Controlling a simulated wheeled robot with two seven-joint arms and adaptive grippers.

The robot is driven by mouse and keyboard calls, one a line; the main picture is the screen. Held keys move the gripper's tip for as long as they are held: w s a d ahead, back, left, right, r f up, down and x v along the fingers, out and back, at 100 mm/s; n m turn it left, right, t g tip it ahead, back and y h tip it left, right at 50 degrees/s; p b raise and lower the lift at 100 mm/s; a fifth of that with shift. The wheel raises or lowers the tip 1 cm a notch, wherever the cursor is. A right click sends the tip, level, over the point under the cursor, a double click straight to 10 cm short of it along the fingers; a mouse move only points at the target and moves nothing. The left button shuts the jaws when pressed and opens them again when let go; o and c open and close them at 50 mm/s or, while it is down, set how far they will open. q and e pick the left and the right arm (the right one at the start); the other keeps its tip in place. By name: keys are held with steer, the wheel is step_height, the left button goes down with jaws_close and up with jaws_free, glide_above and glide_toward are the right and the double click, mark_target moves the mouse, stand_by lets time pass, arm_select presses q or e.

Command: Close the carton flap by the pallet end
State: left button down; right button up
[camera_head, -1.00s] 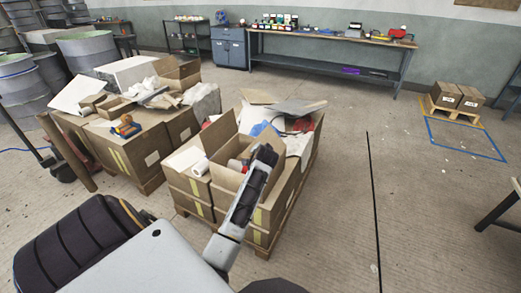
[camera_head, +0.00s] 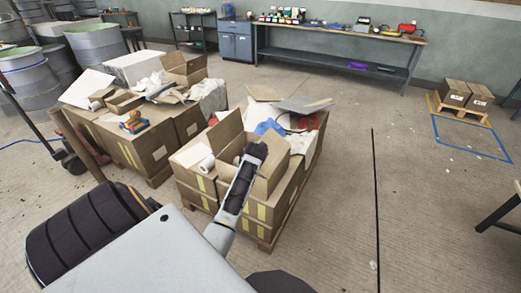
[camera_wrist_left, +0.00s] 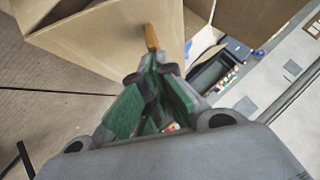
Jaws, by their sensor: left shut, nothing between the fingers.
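An open brown carton (camera_head: 231,185) stands on the near end of the loaded pallet (camera_head: 264,245). One flap (camera_head: 228,130) stands up on its far left side. My left gripper (camera_head: 257,150) is over the carton in the head view and hides part of its opening. In the left wrist view my left gripper (camera_wrist_left: 152,88) is shut and empty, with green finger parts. A brown cardboard panel (camera_wrist_left: 105,38) lies just beyond its tips; I cannot tell whether they touch. A small orange-brown piece (camera_wrist_left: 151,38) shows in front of the panel. My right gripper is not in view.
A second pallet load (camera_head: 140,150) with scraps and an orange tool (camera_head: 134,122) stands to the left. Loose sheets (camera_head: 303,104) lie on the cartons behind. A workbench (camera_head: 340,38) runs along the back wall.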

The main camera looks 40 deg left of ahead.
arm_select(q)
steer(key=shift+s+a+f+h+p, duration=0.2)
steer(key=shift+a+f+h+p, duration=0.15)
steer(key=shift+a+h+p, duration=0.45)
steer(key=shift+s+a+f+n+h+p, duration=0.15)
steer(key=shift+a+f+n+h+p, duration=0.35)
steer(key=shift+p, duration=0.5)
steer(key=shift+a+f+p, duration=0.3)
steer(key=shift+a+f, duration=0.05)
steer(key=shift+f, duration=0.2)
steer(key=shift+s+a+f, duration=0.1)
steer(key=shift+a+f, duration=0.2)
steer(key=shift+f, duration=0.1)
steer(key=shift+s+a+f+p, duration=0.1)
steer(key=shift+a+f+p, duration=0.25)
steer(key=shift+f, duration=0.4)
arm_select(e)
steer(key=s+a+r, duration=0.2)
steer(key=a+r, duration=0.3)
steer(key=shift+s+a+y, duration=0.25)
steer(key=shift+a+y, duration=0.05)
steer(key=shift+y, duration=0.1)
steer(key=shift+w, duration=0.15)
arm_select(q)
steer(key=shift+r+p, duration=0.15)
steer(key=shift+p, duration=0.15)
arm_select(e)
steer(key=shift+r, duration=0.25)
